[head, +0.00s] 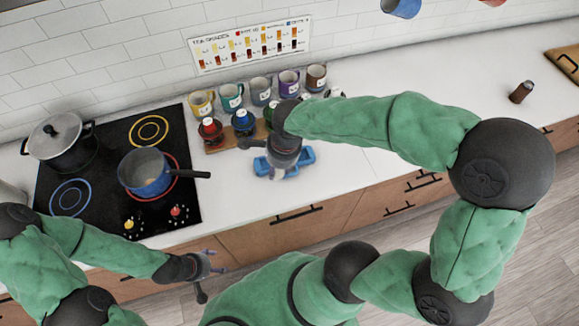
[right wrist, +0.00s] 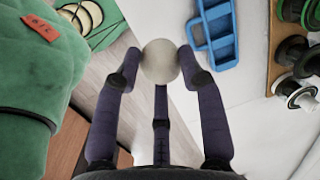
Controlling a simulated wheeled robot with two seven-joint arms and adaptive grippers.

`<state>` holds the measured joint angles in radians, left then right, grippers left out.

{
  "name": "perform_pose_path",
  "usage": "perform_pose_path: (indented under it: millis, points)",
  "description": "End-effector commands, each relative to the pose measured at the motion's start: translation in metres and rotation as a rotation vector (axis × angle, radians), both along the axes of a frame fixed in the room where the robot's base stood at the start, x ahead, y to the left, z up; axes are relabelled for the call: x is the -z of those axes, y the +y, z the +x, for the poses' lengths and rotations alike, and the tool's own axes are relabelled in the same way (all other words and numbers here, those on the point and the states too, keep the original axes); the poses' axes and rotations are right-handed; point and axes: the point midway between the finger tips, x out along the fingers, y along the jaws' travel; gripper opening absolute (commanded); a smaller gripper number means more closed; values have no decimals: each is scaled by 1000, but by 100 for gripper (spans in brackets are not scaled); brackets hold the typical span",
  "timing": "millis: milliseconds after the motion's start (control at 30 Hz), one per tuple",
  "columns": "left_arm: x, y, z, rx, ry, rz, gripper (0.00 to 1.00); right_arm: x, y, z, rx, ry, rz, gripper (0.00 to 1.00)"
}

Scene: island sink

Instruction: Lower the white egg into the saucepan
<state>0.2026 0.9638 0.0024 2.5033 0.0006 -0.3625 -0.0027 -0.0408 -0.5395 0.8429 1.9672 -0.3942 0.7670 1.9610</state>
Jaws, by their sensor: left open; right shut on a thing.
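In the head view my right gripper (head: 280,172) is over the counter beside the blue tray, well to the right of the saucepan; the egg is hard to make out there. My left gripper (head: 208,264) is open and empty, low in front of the counter edge.
A lidded black pot (head: 60,140) stands on the cooktop (head: 105,195) left of the saucepan. A blue tray (head: 305,154) lies under my right gripper. Behind it are several mugs (head: 232,97) and a wooden rack (head: 220,143) with coloured items. The counter to the right is mostly clear.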

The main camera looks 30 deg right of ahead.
Motion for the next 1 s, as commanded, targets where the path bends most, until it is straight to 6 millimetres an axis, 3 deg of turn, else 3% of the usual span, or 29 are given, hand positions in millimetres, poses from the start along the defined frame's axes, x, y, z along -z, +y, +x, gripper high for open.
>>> perform_pose_path:
  millis: [1000]
  points:
    - [-14,0,0,0,0,0,68,-37,126,116,-3,1,0,29]
